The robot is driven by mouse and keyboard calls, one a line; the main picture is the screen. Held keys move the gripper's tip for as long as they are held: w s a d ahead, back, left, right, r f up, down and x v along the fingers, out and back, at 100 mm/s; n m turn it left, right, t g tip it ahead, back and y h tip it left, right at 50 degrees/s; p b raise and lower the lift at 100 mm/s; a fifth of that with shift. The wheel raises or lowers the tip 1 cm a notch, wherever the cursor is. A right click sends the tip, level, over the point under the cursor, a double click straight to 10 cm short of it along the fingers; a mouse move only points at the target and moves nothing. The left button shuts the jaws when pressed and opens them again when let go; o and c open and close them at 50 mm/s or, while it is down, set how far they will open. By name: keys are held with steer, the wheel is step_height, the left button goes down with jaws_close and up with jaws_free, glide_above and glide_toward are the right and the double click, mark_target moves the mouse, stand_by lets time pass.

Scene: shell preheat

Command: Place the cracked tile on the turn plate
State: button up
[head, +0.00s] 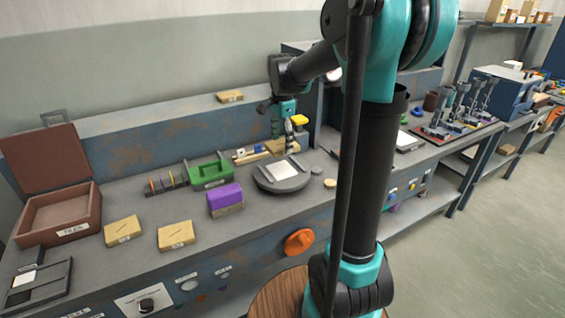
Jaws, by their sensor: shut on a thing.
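The turn plate (262,183) is a dark round disc on the bench in the head view. A pale square tile (282,170) lies on it; I cannot make out a crack in it. My gripper (289,141) points down behind the turn plate, near its far edge, apart from the pale tile as far as I can see. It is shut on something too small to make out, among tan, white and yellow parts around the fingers.
A green caddy (209,172), a purple-topped block (225,196) and two tan blocks (123,230) (176,235) stand left of the plate. An open brown box (60,212) is at far left. A small round disc (329,183) lies right of the plate. My arm hides part of the bench.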

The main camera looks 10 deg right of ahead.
mark_target(282, 144)
step_height(282, 144, down, 8)
steer(key=shift+f, duration=0.2)
steer(key=shift+f, duration=0.1)
stand_by(0.3)
steer(key=o, duration=1.4)
step_height(282, 144, up, 12)
steer(key=shift+f, duration=0.1)
steer(key=s+d+f+n+t, duration=0.2)
steer(key=s+f+n, duration=0.5)
steer(key=s, duration=0.4)
steer(key=s+d+f+n+t, duration=0.2)
steer(key=s+f+n, duration=0.5)
steer(key=s+f, duration=0.3)
steer(key=shift+s+f, duration=0.25)
steer(key=shift+s, duration=0.25)
